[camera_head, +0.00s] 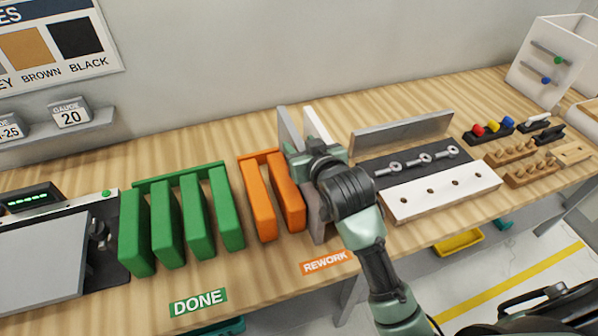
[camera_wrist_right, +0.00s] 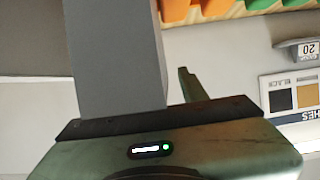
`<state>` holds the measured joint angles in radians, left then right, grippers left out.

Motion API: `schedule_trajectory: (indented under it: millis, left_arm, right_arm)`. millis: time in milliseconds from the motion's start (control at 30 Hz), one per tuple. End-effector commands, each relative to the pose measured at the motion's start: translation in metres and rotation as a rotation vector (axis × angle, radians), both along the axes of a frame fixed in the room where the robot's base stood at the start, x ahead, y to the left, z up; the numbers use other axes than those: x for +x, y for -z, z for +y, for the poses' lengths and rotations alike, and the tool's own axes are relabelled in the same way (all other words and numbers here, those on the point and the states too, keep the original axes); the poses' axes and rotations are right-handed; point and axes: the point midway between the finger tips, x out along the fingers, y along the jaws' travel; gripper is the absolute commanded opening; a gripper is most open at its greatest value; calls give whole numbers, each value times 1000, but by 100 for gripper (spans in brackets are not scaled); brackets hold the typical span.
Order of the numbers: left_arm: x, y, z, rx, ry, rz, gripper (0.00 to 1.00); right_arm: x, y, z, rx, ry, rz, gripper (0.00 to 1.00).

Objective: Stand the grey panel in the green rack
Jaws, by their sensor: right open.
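The green rack (camera_head: 197,222) stands left of centre in the head view. Its upright dividers have no panel visible between them. A grey panel (camera_head: 290,130) stands upright at the right side of the orange rack, partly hidden by my right gripper (camera_head: 308,150). That gripper is open at the panel's upper part. In the right wrist view the grey panel (camera_wrist_right: 115,55) rises close in front of the gripper body. One finger (camera_wrist_right: 190,85) shows to its right, apart from it. The other finger is hidden. My left gripper is not in view.
The orange rack (camera_head: 260,200) stands right of the green one, and a white panel (camera_head: 318,125) stands beside the grey panel. A device with a light grey plate (camera_head: 40,260) is at left. A white drilled block (camera_head: 440,192) and a dark strip with bolts lie at right.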

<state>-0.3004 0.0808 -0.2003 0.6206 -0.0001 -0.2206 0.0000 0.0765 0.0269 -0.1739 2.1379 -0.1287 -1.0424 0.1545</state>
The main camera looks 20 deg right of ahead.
Motion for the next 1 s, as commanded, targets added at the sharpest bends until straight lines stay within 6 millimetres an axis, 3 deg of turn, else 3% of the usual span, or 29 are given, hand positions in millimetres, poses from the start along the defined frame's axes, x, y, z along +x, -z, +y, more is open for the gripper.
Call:
schedule_trajectory:
  millis: [67,233,1000]
  left_arm:
    - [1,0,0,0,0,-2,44]
    - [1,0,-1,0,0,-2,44]
    - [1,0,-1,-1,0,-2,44]
  right_arm:
    - [0,0,0,0,0,0,44]
    - [0,0,0,0,0,0,0]
    - [-1,0,0,0,0,0,0]
